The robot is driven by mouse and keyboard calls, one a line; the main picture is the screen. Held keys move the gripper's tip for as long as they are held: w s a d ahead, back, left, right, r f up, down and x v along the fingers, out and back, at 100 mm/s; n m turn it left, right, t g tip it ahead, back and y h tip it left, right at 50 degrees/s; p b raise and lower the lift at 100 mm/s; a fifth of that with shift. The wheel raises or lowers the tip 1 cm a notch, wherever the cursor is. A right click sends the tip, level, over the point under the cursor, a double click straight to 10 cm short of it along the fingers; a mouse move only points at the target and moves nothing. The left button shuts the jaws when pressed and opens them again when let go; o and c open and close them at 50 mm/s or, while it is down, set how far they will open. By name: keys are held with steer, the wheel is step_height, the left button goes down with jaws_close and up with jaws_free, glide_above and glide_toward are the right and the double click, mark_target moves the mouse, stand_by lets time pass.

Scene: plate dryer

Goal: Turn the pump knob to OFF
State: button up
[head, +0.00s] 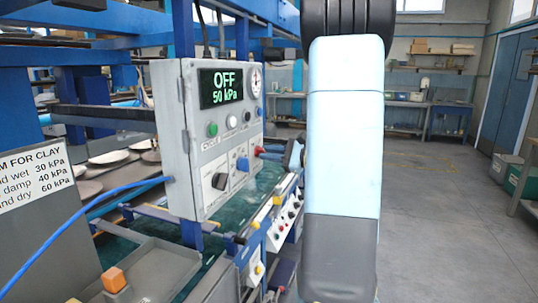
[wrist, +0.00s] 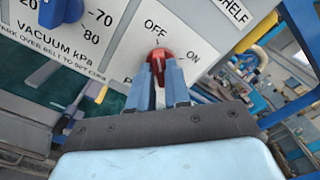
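The red pump knob (wrist: 161,55) is in the wrist view, on a white panel with OFF printed above it and ON to its right. The knob's grip points up toward the OFF label. My gripper (wrist: 160,80) has its two blue fingers close on either side of the knob's lower part, with little gap. In the head view the red knob (head: 258,151) is at the right edge of the grey control box (head: 180,110). My arm hides most of my gripper there. The box's display (head: 221,88) reads OFF and 50 kPa.
A blue knob (head: 242,164) and a black knob (head: 219,181) sit left of the red one. Buttons and a gauge (head: 256,80) are above. A blue hose (head: 100,195) runs to the box. A tray with an orange block (head: 114,280) is in front. Open floor lies to the right.

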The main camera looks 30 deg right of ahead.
steer(key=o, duration=0.4)
steer(key=v, duration=1.3)
steer(key=shift+s+d, duration=0.25)
steer(key=shift+s, duration=0.05)
steer(key=s+a+n+g, duration=0.3)
steer(key=a+n+g, duration=0.5)
steer(key=a, duration=1)
steer(key=s+a+n+h, duration=0.6)
steer(key=s+n+h, duration=0.1)
steer(key=s+a+n+h, duration=0.3)
steer(key=s+n+h, duration=0.1)
steer(key=shift+a+r+g, duration=0.2)
steer(key=shift+a+g, duration=0.05)
steer(key=shift+g, duration=0.05)
